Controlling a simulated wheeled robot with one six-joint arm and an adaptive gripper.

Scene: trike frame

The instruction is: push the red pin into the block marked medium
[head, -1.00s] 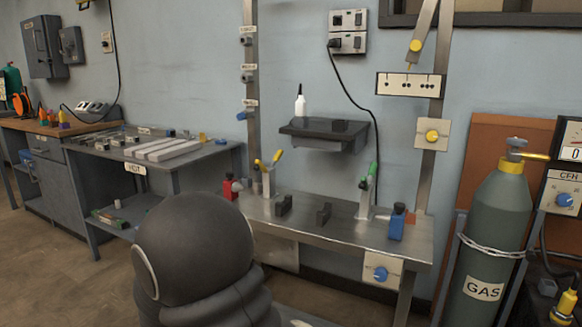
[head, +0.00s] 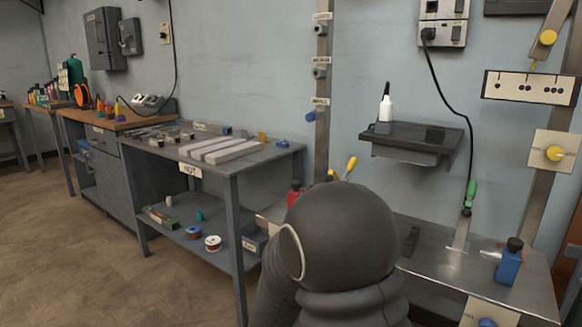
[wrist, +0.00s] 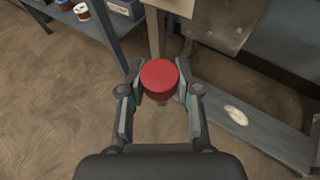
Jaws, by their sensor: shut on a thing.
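My gripper (wrist: 160,80) is shut on the red pin (wrist: 159,76) in the wrist view. The pin's round red head faces the camera, and its shaft is mostly hidden below it. In the head view my dark arm hides gripper and pin. Three small labelled blocks sit on the upright metal post: a top block (head: 319,30), a middle block (head: 319,73) and a lowest one (head: 318,104) with a blue piece at its left. The labels are too small to read surely; the middle one may say medium. The pin is apart from these blocks.
A grey table (head: 245,165) with pale bars and a HOT sign stands left of the post. A metal bench (head: 440,270) with a blue bottle (head: 508,262) is at right. A wall shelf (head: 415,135) holds a white bottle. The floor at left is clear.

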